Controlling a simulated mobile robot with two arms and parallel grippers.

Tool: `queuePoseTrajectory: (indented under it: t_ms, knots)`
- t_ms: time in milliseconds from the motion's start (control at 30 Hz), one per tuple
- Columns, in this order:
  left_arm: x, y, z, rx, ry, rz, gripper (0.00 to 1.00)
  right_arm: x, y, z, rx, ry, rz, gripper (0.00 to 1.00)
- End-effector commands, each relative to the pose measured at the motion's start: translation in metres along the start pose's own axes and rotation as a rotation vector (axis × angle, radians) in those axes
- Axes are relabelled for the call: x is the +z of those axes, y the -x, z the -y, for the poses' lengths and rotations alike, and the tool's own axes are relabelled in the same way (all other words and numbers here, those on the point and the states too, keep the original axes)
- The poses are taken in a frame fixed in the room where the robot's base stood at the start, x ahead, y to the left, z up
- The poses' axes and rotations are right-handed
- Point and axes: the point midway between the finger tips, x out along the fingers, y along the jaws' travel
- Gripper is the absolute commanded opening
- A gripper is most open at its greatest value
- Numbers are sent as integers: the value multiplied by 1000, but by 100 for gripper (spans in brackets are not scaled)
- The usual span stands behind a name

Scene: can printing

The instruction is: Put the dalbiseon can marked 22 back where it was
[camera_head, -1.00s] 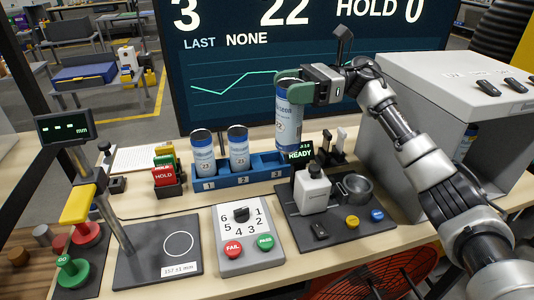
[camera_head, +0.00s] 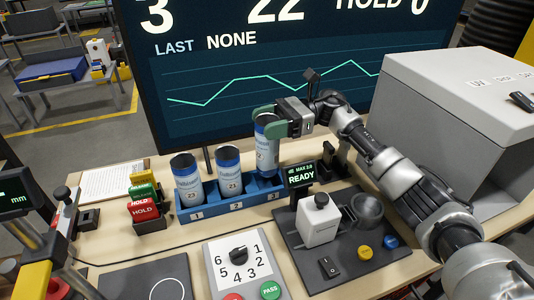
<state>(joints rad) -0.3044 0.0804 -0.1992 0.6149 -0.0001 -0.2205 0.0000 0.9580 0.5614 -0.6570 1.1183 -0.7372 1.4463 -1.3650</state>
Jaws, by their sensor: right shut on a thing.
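The white-and-blue can (camera_head: 267,150) is in my right gripper (camera_head: 266,122), whose green-padded fingers are shut around its upper part. The can is close to upright, with its lower end at slot 3 of the blue rack (camera_head: 216,212). I cannot tell whether it rests on the slot floor. Its number is hard to read now. My left gripper is not in view.
A large grey box (camera_head: 455,115) stands at right.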

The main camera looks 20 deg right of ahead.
Motion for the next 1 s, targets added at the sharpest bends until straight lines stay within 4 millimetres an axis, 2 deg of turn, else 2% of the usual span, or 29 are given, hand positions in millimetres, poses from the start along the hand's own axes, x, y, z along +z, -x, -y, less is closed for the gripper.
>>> queuePoseTrajectory:
  t_ms: [433, 900, 933, 1000]
  knots:
    - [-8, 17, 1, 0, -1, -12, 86, -54, 0, 0, 0, -2, 1, 28]
    - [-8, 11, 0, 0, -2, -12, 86, -64, 0, 0, 1, 2, 0, 28]
    - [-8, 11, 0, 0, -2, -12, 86, -63, 0, 0, 1, 2, 0, 62]
    - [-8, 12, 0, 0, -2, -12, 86, -62, 0, 0, 1, 1, 0, 73]
